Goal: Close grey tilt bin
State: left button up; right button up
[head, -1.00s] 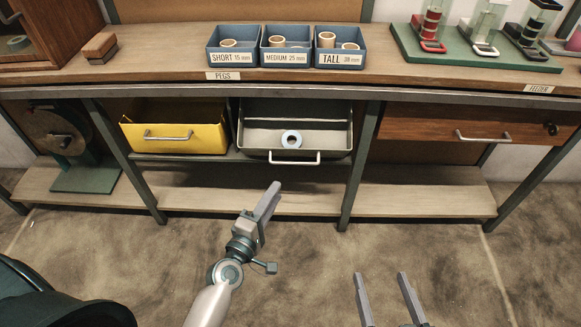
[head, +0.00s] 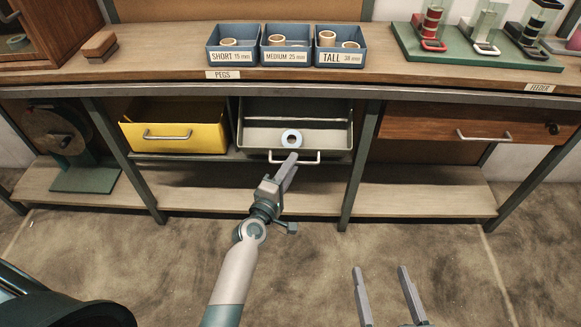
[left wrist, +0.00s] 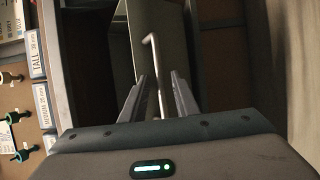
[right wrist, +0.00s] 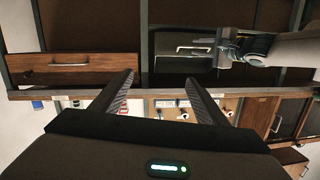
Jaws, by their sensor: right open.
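My left gripper (head: 289,168) is at the handle in the head view. In the left wrist view, the bin's front (left wrist: 158,30) and its handle (left wrist: 153,65) show ahead, and the handle lines up between the two parted fingers (left wrist: 160,98). I cannot tell whether they touch it. My right gripper (head: 385,285) is open and empty over the floor; its parted fingers show in the right wrist view (right wrist: 160,90).
A yellow bin (head: 185,138) sits left of the grey bin, and a wooden drawer (head: 420,130) is to the right. Bench legs (head: 357,170) flank the bins. A lower shelf (head: 245,200) runs below. Blue peg boxes (head: 285,58) stand on the bench top. The floor in front is clear.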

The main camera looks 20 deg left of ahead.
pick_arm(q)
grip_shut()
